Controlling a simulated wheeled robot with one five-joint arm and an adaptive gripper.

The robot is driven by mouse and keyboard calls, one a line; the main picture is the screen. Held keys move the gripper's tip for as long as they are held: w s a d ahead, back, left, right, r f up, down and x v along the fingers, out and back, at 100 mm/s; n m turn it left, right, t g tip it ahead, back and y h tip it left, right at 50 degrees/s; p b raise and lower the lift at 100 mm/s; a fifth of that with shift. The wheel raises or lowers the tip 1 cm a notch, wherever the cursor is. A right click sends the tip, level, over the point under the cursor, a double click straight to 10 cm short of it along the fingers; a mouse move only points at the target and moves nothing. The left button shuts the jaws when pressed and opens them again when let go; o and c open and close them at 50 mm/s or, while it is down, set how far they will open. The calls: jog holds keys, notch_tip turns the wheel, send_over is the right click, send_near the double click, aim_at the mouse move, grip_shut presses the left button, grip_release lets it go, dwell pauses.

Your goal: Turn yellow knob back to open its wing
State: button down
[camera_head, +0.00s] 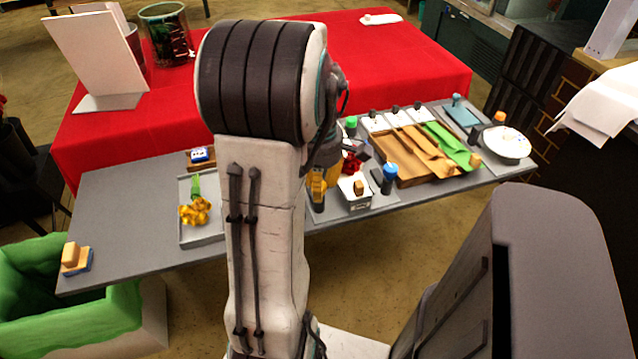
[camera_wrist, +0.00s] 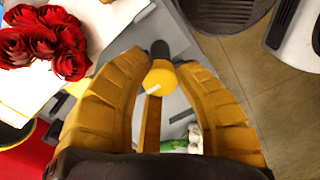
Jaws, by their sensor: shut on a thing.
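The yellow knob (camera_wrist: 160,78) is round with a pale mark and sits between the fingertips of my gripper (camera_wrist: 162,67) in the wrist view. The two ochre fingers press in on it from both sides. An orange-brown strip (camera_wrist: 151,122) runs from below the knob toward my palm; I cannot tell whether it is the wing. In the head view my gripper (camera_head: 318,187) shows only partly beside my arm, near the front edge of the table, and the knob is hidden there.
Red roses (camera_wrist: 42,42) lie on white paper beside my left finger in the wrist view. On the grey table (camera_head: 130,200) stand a blue-capped bottle (camera_head: 388,178), a white box (camera_head: 356,196) and a tray (camera_head: 203,236) with yellow flowers (camera_head: 195,212). The table's left part is mostly clear.

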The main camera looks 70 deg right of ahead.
jog(key=shift+a+f, duration=0.1)
jog(key=c, duration=0.9)
grip_release()
notch_tip(320, 180, up, 12)
jog(key=shift+m, duration=0.3)
dwell(0.4)
